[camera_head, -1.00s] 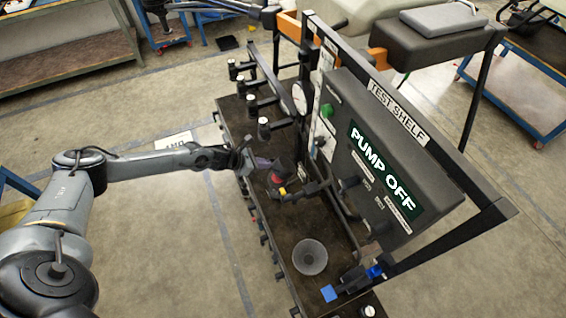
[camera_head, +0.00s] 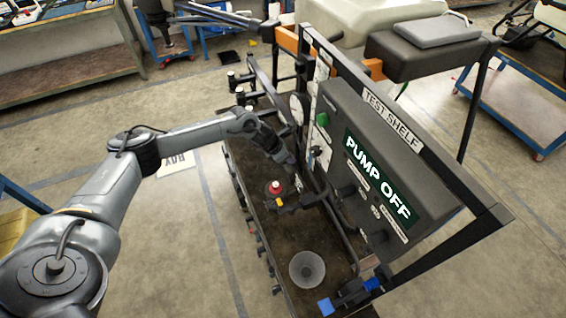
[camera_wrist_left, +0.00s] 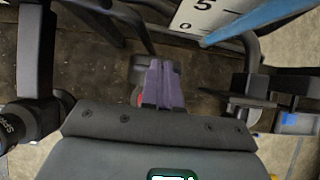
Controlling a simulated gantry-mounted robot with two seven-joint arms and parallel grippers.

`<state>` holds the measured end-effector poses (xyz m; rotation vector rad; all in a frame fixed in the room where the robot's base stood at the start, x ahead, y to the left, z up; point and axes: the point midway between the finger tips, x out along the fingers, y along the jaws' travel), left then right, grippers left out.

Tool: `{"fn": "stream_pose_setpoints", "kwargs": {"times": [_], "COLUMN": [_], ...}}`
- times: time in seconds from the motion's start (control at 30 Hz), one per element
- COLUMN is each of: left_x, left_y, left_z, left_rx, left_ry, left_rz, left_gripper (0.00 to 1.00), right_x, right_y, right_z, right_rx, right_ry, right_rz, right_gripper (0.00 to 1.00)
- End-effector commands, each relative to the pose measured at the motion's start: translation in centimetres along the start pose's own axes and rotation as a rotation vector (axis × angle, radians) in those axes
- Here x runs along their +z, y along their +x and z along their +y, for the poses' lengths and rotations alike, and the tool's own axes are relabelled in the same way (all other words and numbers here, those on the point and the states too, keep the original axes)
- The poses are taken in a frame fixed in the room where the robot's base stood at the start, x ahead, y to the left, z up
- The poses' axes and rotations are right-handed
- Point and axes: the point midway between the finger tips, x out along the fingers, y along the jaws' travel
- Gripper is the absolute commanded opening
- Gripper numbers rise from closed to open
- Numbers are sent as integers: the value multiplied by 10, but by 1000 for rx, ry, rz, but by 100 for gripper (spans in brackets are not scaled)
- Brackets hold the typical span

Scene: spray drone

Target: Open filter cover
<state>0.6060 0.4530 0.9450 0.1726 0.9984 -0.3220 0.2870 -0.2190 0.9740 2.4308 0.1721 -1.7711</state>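A small red-topped fitting (camera_head: 275,187) stands on the dark shelf top, beside black piping with a yellow part (camera_head: 279,202); I cannot tell for sure whether it is the filter cover. My left gripper (camera_head: 297,176) points down just behind and to the right of it, near the shelf frame, apart from it as far as I can see. In the left wrist view the purple fingers (camera_wrist_left: 160,84) lie side by side with no clear gap and nothing visible between them. A bit of red (camera_wrist_left: 136,96) shows partly hidden behind them. My right gripper is out of view.
The control box (camera_head: 370,160), reading PUMP OFF, stands right of the gripper. A grey funnel (camera_head: 307,269) and a blue valve handle (camera_head: 326,306) are at the near end. Open floor lies left.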

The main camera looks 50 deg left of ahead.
Motion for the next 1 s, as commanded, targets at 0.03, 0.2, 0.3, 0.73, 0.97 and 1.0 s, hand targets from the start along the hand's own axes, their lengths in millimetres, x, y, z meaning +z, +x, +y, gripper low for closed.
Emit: {"fn": "stream_pose_setpoints", "kwargs": {"times": [0.03, 0.2, 0.3, 0.73, 0.97, 1.0], "left_x": [1, 5, 5, 6, 2, 2], "left_y": [2, 3, 3, -1, -25, -31], "left_z": [0, 0, 0, -1, -5, -6], "left_rx": [0, 0, 0, -1, -6, -8], "left_ry": [1, 2, 2, 3, 14, 16], "left_rz": [0, 0, 0, -1, 1, 1], "left_gripper": [0, 0, 0, 0, 0, 0], "right_x": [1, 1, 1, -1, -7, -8], "right_y": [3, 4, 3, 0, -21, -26], "right_z": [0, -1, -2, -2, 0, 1], "right_rx": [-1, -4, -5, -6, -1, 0], "right_ry": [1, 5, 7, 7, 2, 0], "right_rz": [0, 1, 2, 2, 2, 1], "right_gripper": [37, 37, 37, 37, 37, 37]}}
